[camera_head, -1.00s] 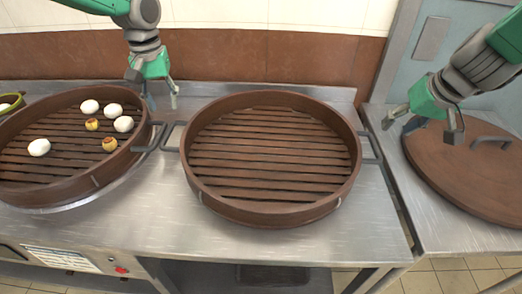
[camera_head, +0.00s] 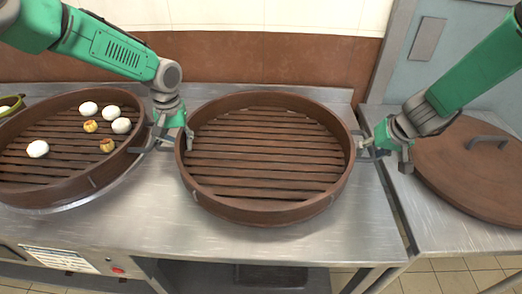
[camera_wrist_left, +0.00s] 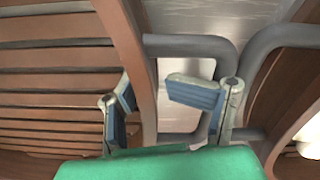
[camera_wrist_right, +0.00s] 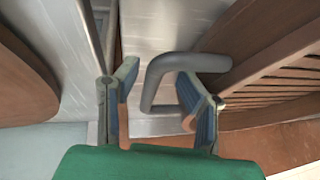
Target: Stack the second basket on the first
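An empty round brown slatted basket (camera_head: 265,212) sits flat on the steel counter in the middle. A second basket (camera_head: 50,192), holding white buns and small yellow dumplings, sits at its left. My left gripper (camera_head: 174,142) is at the empty basket's left side, with its fingers apart; in the left wrist view (camera_wrist_left: 160,100) the basket's rim and grey handle (camera_wrist_left: 188,44) lie around and between the fingers. My right gripper (camera_head: 382,150) is at the right handle (camera_head: 362,147). In the right wrist view (camera_wrist_right: 152,105) its fingers are apart with the handle (camera_wrist_right: 150,85) between them.
A round brown lid (camera_head: 465,165) with a grey handle lies on the right side counter (camera_head: 425,220), past a narrow gap. The steel counter (camera_head: 230,250) is clear in front of the empty basket.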

